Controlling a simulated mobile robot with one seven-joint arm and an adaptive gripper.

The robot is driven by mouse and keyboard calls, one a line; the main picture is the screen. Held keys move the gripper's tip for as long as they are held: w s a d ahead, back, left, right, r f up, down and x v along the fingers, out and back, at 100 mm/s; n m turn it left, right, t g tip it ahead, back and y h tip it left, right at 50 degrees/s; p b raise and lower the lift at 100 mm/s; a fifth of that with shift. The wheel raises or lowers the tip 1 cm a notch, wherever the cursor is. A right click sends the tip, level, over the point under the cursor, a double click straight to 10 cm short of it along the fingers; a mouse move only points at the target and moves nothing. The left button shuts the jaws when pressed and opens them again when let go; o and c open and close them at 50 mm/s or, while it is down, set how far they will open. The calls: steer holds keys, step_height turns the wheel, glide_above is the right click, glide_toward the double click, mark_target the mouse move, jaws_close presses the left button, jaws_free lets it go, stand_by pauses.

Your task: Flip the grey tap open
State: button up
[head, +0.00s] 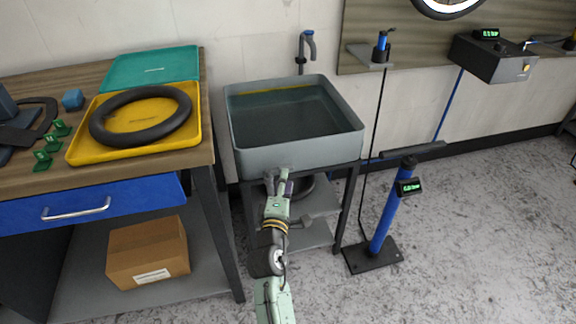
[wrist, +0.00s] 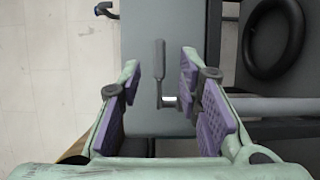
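The grey tap shows in the wrist view as a slim straight grey lever (wrist: 159,62) with a short fitting at its lower end, in front of the grey surface of the sink tank (wrist: 140,30). My gripper (wrist: 160,72) is open, with one purple-padded finger on each side of the lever and a visible gap on both sides. In the head view my gripper (head: 279,178) is at the front wall of the grey tank (head: 345,143). The tap's lever cannot be made out there, behind my gripper.
A spout (head: 306,48) stands behind the tank. A black tyre (wrist: 250,65) lies on the shelf below. A workbench (head: 190,157) with a yellow tray (head: 80,152) is left, a blue floor pump (head: 387,215) right. Floor farther right is clear.

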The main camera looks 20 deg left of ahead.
mark_target(287, 166)
steer(key=p+x, duration=0.1)
steer(key=x, duration=0.5)
steer(key=shift+w, duration=0.1)
steer(key=shift+c, duration=0.2)
jaws_close()
stand_by(0.5)
